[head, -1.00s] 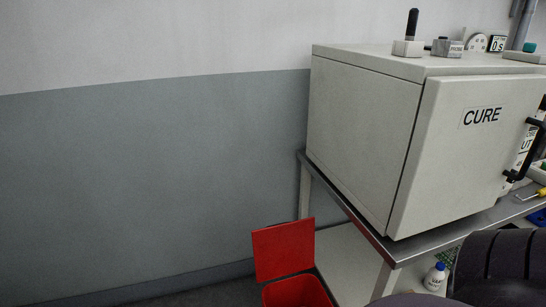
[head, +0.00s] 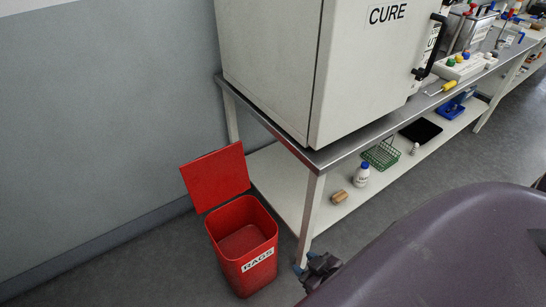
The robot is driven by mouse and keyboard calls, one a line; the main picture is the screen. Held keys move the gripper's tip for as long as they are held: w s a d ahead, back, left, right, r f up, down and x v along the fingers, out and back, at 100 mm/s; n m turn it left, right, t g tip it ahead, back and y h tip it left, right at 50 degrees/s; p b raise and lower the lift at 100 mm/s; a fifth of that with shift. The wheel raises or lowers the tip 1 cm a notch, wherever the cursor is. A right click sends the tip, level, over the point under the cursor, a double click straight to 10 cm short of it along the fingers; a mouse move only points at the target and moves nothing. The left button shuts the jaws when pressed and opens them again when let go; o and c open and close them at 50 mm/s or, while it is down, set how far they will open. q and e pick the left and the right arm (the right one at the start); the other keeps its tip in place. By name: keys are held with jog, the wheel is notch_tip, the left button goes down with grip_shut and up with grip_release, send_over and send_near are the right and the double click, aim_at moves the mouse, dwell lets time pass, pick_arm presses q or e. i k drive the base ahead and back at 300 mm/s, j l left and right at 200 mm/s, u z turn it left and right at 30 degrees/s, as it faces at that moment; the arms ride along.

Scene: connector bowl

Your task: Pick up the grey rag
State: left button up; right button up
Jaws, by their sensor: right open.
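I see no grey rag in the head view. A red bin (head: 241,270) labelled RAGS stands on the floor with its lid (head: 215,177) raised. The part of its inside that I see is red, with no rag visible. My right gripper (head: 305,262) is low, just right of the bin and near the bench's front leg. It is small and partly hidden by my dark arm, open, with nothing seen between its bluish tips. My left gripper is out of view.
A steel bench (head: 345,150) carries a large CURE cabinet (head: 268,65). Its lower shelf (head: 280,185) holds a brown block (head: 339,197), a white bottle (head: 362,175), a green basket (head: 381,155) and a blue tray (head: 451,108). Floor left of the bin is clear.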

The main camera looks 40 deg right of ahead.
aim_at(496, 53)
jog(key=z, duration=2.55)
jog(key=i+l+z, duration=0.15)
jog(key=i+z, duration=0.2)
jog(key=i, duration=0.35)
jog(key=i+z, duration=0.2)
jog(key=i, duration=1.1)
jog(key=i+l+u, duration=0.15)
jog(key=i, duration=0.45)
jog(key=i+l+u, duration=0.15)
jog(key=i, duration=0.5)
jog(key=i+l+u, duration=0.1)
jog(key=i+u, duration=0.35)
jog(key=i+l+u, duration=0.25)
jog(key=u, duration=0.2)
